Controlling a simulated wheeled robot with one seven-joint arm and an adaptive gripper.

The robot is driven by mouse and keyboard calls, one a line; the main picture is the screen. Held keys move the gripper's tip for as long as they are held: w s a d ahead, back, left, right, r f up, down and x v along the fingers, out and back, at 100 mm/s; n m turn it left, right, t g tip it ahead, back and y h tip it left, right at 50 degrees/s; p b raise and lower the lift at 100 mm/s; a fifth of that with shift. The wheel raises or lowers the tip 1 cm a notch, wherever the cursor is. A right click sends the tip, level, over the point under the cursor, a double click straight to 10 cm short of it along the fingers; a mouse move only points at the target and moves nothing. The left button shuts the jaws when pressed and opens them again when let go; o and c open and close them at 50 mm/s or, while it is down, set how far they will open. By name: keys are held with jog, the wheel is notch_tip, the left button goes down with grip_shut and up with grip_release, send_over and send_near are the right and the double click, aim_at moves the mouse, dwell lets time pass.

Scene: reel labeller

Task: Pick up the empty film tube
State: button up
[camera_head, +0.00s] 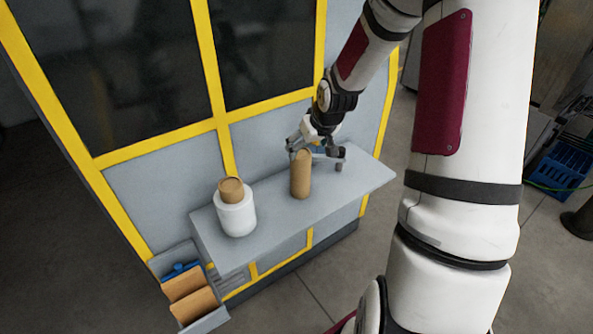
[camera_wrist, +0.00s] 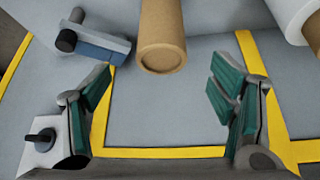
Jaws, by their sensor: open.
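The empty film tube (camera_head: 300,176) is a plain brown cardboard cylinder standing upright on a grey shelf (camera_head: 270,205). In the wrist view the tube (camera_wrist: 162,38) shows at the top centre, beyond the fingertips and roughly in line with the gap between them. My gripper (camera_head: 308,146) is near the upper end of the tube, on its machine side in the head view. In the wrist view its two green-padded fingers (camera_wrist: 158,85) are spread wide with nothing between them. I cannot tell the exact distance to the tube.
A white film roll (camera_head: 236,215) with a brown core stands left on the shelf. A small blue-grey device (camera_wrist: 100,47) with dark knobs lies beside the tube. A holder with brown boards (camera_head: 190,296) hangs lower left. The yellow-framed machine wall rises behind.

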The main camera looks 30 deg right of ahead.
aim_at(303, 155)
jog(key=x, duration=0.3)
jog(key=shift+w+f, duration=0.2)
jog(key=shift+f, duration=0.15)
jog(key=x, duration=0.5)
jog(key=shift+a, duration=0.15)
jog(key=c, duration=1.4)
